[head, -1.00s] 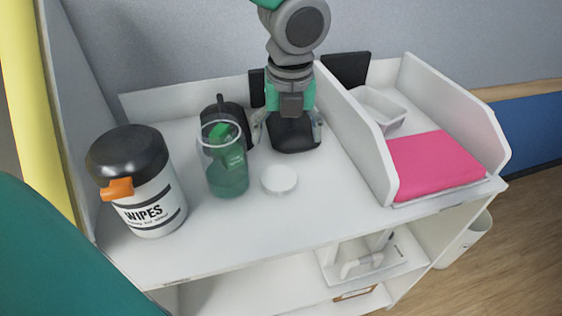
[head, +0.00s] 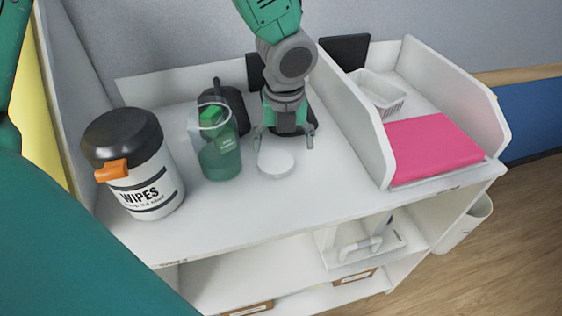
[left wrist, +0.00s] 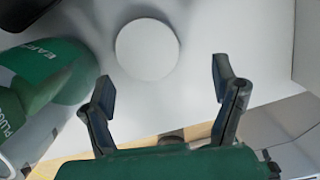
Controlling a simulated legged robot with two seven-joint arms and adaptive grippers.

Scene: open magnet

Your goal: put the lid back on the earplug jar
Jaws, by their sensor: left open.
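The earplug jar (head: 221,158), clear with a green lower part and green contents, stands upright and uncovered on the white top. Its printed side shows in the left wrist view (left wrist: 50,70). The round white lid (head: 276,164) lies flat to the right of the jar, apart from it. It also shows in the left wrist view (left wrist: 147,49). My left gripper (head: 284,143) is open and empty, just behind and above the lid, its fingers spread wider than the lid. In the left wrist view the fingertips (left wrist: 163,78) point toward the lid. My right gripper is out of view.
A wipes tub (head: 135,165) stands left of the jar. A dark object (head: 225,97) is behind the jar. A white divider (head: 350,115) separates off a pink folded cloth (head: 430,150) and a white basket (head: 380,92). The top in front of the lid is clear.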

